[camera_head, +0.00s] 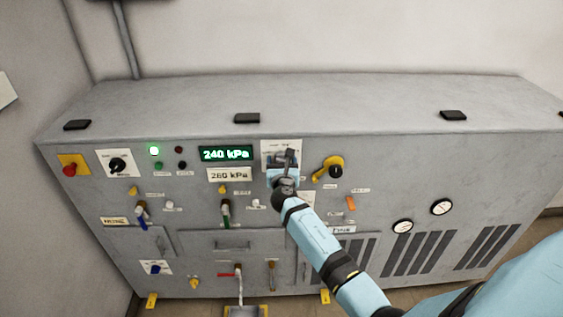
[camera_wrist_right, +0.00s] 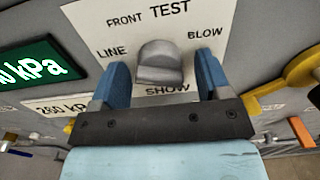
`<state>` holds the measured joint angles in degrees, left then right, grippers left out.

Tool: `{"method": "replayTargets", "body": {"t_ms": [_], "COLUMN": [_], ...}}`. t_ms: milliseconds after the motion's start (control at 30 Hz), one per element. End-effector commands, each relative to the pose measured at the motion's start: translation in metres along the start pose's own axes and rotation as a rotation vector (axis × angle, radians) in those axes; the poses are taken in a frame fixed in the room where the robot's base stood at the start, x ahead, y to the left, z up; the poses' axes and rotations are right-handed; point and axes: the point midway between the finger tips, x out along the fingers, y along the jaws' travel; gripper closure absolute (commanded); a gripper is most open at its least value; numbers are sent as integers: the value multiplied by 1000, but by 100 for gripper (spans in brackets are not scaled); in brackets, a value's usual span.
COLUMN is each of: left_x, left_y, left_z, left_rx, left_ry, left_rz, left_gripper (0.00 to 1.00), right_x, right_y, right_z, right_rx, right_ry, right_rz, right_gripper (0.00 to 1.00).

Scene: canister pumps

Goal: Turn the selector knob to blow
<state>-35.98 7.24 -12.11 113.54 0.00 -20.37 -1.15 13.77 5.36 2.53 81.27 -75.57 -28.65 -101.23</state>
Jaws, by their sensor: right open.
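The grey selector knob (camera_wrist_right: 158,62) sits on a white label plate (camera_wrist_right: 125,35). The plate reads LINE at left, FRONT at upper left, TEST at top, BLOW at right and SHOW below. I cannot tell which word the knob points to. My right gripper (camera_wrist_right: 160,72) is open, with one blue finger on each side of the knob; contact is not clear. In the head view my right gripper (camera_head: 285,170) is in front of the plate (camera_head: 268,148) and largely hides the knob. My left gripper is not in view.
A green display (camera_head: 226,154) reading 240 kPa and a 260 kPa label (camera_head: 230,175) are left of the plate. A yellow handle (camera_head: 329,167) sticks out close on the right. A black knob (camera_head: 117,165) and a red button (camera_head: 69,170) are farther left.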

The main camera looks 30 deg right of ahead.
Motion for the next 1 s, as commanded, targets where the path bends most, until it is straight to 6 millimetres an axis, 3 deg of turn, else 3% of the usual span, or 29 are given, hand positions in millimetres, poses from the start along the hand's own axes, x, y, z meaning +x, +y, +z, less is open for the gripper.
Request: {"method": "replayTargets", "body": {"t_ms": [233, 433, 467, 767, 1000], "left_x": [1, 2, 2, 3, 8], "left_y": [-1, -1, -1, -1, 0], "left_z": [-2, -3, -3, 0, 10], "left_rx": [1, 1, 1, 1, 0], "left_ry": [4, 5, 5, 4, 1], "left_rz": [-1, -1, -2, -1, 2], "left_gripper": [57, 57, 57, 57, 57], "right_x": [1, 1, 1, 1, 1], "right_y": [0, 0, 0, 0, 0], "right_z": [0, 0, 0, -1, -2], "right_rx": [1, 1, 1, 32, 156], "right_ry": [0, 0, 0, 0, -1], "right_rz": [0, 0, 0, 0, 0], "right_gripper": [30, 73, 77, 77, 77]}}
